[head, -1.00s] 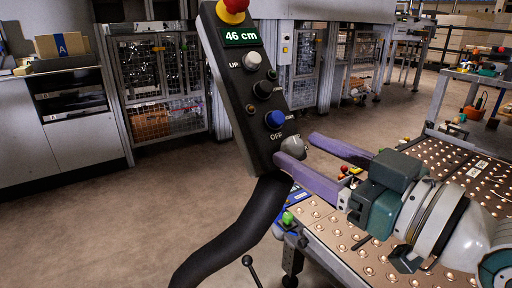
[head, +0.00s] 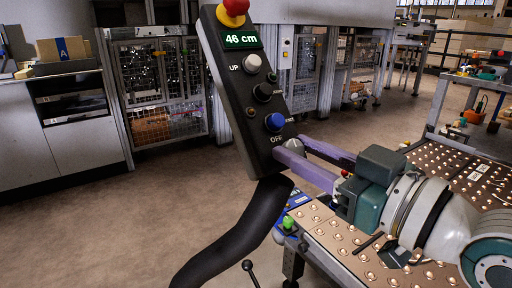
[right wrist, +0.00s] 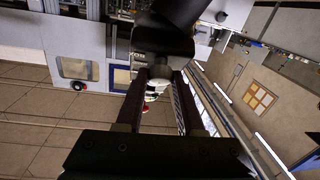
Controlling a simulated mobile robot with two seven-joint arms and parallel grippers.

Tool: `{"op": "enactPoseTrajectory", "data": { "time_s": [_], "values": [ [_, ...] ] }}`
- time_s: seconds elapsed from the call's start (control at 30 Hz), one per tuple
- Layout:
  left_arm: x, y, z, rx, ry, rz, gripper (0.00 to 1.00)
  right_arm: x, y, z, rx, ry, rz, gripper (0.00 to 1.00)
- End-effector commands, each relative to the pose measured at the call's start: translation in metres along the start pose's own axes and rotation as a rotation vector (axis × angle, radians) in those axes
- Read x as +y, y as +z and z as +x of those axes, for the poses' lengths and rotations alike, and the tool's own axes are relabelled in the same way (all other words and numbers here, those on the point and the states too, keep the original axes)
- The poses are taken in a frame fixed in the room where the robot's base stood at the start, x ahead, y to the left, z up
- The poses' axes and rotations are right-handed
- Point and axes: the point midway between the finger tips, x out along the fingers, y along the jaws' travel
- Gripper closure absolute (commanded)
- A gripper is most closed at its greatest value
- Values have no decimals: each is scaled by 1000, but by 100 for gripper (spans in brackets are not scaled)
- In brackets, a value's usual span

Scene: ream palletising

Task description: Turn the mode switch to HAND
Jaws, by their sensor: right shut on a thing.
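The black control pendant (head: 247,95) hangs tilted in the head view, with a green display reading 46 cm. The mode switch (head: 290,146) is the grey knob near its lower end, beside the word OFF. My right gripper (head: 290,149) reaches it from the right, its two purple fingers shut on the knob. The fingers partly cover the switch, and I cannot tell which way its pointer faces. In the right wrist view the knob (right wrist: 160,72) shows between the dark fingertips. My left gripper is not in view.
A thick black cable (head: 240,235) runs down from the pendant. A table with metal studs (head: 345,235) lies below my right arm.

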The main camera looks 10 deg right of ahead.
Motion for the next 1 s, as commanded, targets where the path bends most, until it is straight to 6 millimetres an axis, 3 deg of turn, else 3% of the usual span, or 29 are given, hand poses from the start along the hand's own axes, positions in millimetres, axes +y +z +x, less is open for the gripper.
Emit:
{"op": "enactPoseTrajectory", "data": {
  "time_s": [0.47, 1.0],
  "values": [
    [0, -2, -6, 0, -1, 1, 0, 0, -2, 0, 0, 16, 20, 100],
    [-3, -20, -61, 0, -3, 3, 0, -4, -5, 0, -4, 253, 306, 100]
  ]
}}
